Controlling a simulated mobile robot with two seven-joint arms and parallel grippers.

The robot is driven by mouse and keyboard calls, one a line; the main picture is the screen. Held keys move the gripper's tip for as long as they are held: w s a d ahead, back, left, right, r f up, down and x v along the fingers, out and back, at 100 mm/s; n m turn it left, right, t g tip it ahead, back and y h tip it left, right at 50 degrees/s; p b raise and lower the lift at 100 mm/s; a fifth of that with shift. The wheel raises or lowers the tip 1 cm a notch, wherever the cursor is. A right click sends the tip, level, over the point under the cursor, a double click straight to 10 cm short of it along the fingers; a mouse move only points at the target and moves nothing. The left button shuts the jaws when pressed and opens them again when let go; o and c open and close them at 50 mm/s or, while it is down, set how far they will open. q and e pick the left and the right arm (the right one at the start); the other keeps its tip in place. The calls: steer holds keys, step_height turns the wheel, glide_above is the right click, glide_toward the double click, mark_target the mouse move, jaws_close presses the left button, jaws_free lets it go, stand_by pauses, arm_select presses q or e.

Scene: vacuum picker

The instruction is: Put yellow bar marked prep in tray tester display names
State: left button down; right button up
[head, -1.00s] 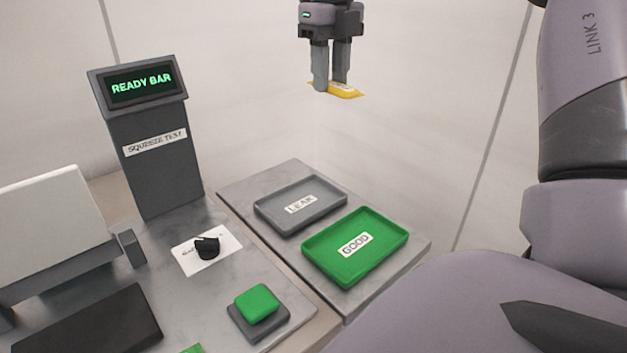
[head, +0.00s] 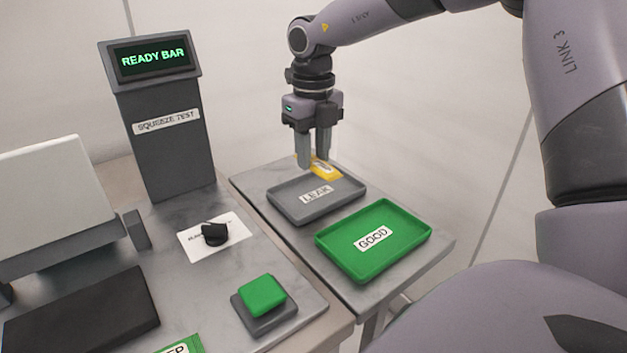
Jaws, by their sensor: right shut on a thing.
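The yellow bar (head: 325,169) is held in my right gripper (head: 314,162), which is shut on it. The bar hangs over the far edge of the grey tray marked LEAK (head: 284,211); its marking is too small to read. The green tray marked GOOD (head: 338,267) lies nearer, to the right of the grey one. Both trays look empty. The tester (head: 165,130) is labelled SQUEEZE TEST, and its display (head: 153,58) reads READY BAR. My left gripper is not in view.
A green button (head: 262,296) on a grey base and a black knob (head: 214,234) on a white card are on the left table. A dark flat pad (head: 80,310) and a partly cut-off green packet (head: 185,347) are at the front left.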

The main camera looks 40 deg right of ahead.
mark_target(313, 191)
steer(key=shift+f, duration=2.75)
steer(key=shift+b, duration=0.3)
steer(key=shift+f, duration=0.15)
steer(key=o, duration=1)
